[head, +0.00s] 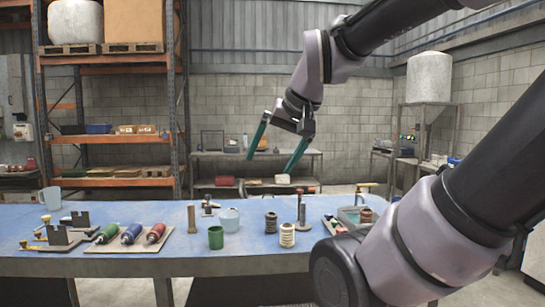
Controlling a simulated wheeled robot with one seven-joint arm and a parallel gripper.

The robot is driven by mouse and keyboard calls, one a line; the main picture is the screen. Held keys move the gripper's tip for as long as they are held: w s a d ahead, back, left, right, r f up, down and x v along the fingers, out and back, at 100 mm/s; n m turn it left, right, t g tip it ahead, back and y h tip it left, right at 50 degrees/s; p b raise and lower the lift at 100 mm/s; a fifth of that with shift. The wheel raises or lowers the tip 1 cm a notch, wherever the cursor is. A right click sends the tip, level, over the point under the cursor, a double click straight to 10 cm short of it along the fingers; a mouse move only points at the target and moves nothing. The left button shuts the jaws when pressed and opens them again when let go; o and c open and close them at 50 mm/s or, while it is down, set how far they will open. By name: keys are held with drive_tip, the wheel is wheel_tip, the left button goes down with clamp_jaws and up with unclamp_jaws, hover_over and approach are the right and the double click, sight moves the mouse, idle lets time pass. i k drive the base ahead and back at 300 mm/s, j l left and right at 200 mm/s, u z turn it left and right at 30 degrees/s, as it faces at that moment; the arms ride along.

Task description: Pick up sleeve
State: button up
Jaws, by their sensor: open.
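My gripper (268,166) hangs in the air above the middle of the blue table (120,211). Its two teal fingers are spread wide with nothing between them. A cream ribbed or mesh tube (287,236), possibly the sleeve, stands upright near the table's front edge, below the gripper and a little to its right. A dark tube-like piece (271,223) stands just behind it to the left. I cannot tell for certain which of the two is the sleeve. Both stand clear of the fingers.
A green cup (216,238), a pale blue mug (229,219) and a brown post (191,220) stand left of the tubes. A metal stand (302,216) rises close on the right.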

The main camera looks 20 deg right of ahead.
sight(366, 216)
drive_tip(key=z, duration=1.3)
